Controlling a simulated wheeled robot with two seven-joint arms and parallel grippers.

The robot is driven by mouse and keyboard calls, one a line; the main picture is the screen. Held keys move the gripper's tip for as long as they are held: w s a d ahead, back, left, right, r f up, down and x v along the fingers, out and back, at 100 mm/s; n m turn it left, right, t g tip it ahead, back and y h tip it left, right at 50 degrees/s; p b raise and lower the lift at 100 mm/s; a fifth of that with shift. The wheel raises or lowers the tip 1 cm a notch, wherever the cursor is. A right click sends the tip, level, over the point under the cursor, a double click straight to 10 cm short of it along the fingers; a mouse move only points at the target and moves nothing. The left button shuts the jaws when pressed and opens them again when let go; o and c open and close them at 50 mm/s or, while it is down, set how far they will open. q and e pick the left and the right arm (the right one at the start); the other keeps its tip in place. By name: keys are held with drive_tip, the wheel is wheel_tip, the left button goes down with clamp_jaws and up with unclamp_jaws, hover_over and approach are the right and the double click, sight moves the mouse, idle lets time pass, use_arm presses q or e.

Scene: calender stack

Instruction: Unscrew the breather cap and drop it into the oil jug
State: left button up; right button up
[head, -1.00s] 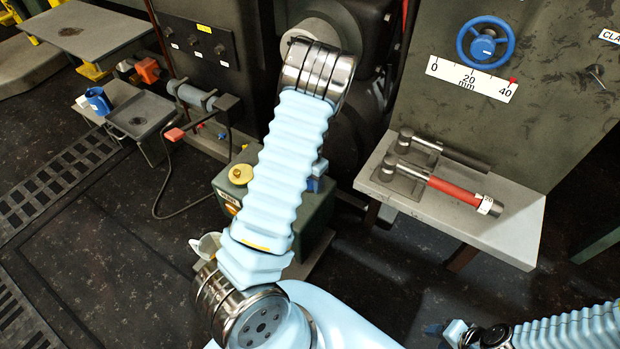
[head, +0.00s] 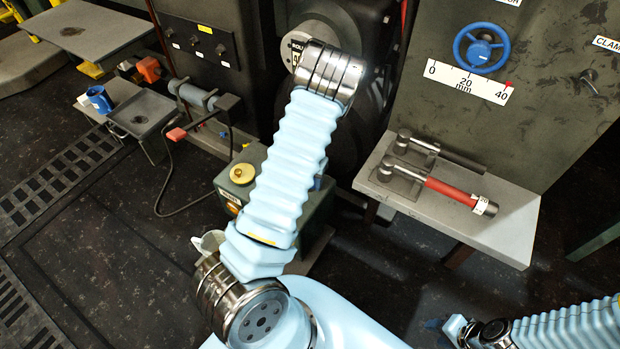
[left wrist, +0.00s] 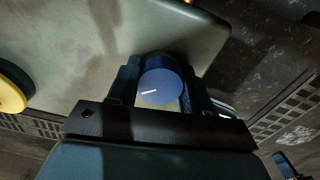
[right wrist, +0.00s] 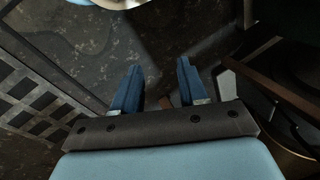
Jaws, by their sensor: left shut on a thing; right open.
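A round blue cap (left wrist: 162,90) with a white mark sits at the top of the green gearbox (left wrist: 95,70) in the left wrist view. I take it as the breather cap. My left gripper (left wrist: 158,76) is shut on it, one finger on each side. A pale oil jug (head: 207,242) stands on the floor beside the gearbox (head: 312,212), partly behind my arm. My right gripper (right wrist: 153,82) is open and empty above the floor; in the head view it is low at the right.
A yellow cap (head: 242,173) is on the gearbox top. A grey bench (head: 510,225) at right holds a red-handled tool (head: 455,192) and another tool. Dark floor is open in front.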

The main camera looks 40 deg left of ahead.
use_arm(q)
drive_tip(key=o, duration=1.1)
drive_tip(key=shift+o, duration=0.2)
